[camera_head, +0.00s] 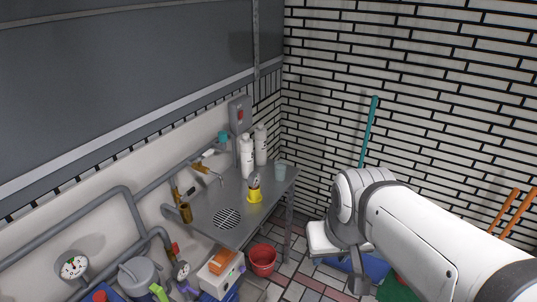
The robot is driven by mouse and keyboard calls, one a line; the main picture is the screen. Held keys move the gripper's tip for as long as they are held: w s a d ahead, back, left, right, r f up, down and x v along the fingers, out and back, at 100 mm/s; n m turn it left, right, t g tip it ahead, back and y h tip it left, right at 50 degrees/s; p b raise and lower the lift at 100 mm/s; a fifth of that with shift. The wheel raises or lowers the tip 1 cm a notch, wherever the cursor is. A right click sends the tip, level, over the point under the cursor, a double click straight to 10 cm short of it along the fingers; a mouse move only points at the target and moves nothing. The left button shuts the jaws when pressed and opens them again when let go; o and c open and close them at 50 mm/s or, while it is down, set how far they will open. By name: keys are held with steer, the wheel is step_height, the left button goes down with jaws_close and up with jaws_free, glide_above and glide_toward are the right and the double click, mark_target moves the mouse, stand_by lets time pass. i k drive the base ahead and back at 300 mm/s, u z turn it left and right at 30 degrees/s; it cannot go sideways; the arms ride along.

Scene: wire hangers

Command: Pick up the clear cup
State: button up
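A pale, see-through cup (280,172) with a bluish tint stands upright near the far right corner of the metal table (208,213). It appears to be the clear cup. My gripper (358,286) hangs low at the end of my white arm, right of the table and well apart from the cup. The gripper is small and partly hidden by my arm, so I cannot tell whether its fingers are open or shut. Nothing is visibly held.
White bottles (247,158) stand left of the cup. A yellow holder (254,194) with tools stands nearer on the table. A red bucket (262,260) is on the floor. A teal pole (369,130) leans at the brick wall. Pipes run along the left wall.

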mark_target(280, 166)
steer(key=z, duration=0.05)
steer(key=i, duration=1)
steer(key=u, duration=0.05)
